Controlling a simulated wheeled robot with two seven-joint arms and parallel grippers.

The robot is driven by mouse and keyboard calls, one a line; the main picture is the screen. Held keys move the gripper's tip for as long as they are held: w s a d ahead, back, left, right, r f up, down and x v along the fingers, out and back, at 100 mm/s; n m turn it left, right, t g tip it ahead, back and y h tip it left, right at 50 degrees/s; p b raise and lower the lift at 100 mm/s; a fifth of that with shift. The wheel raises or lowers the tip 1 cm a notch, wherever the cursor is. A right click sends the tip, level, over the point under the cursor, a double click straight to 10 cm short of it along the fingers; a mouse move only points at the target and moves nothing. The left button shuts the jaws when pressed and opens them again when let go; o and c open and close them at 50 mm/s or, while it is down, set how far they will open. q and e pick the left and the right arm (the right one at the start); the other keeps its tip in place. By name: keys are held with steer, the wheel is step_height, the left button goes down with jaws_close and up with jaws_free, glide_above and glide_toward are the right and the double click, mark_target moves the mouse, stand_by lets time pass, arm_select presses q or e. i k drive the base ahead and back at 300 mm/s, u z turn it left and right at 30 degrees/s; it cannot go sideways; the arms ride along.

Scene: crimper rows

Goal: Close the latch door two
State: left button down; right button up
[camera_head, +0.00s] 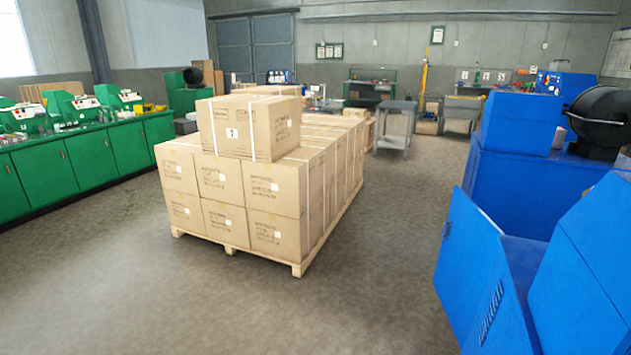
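A blue metal door panel (465,262) stands out from the blue machine cabinet (515,190) at the right, apparently swung open into the aisle. A small dark latch or handle (445,229) sits near its left edge. Vent slots (490,311) show low on the blue panelling nearer to me. I cannot read a number on the door, so I cannot tell whether it is door two. Neither of my grippers is in view.
A pallet of cardboard boxes (235,185) stands mid-floor. Green cabinets (90,160) line the left wall. A black reel (600,115) sits by the blue machine. A grey table (395,125) stands farther back. The floor (370,290) between pallet and blue door is clear.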

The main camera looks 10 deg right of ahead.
mark_target(469, 246)
steer(key=i, duration=3.35)
steer(key=z, duration=3.4)
steer(key=i, duration=0.5)
steer(key=z, duration=0.05)
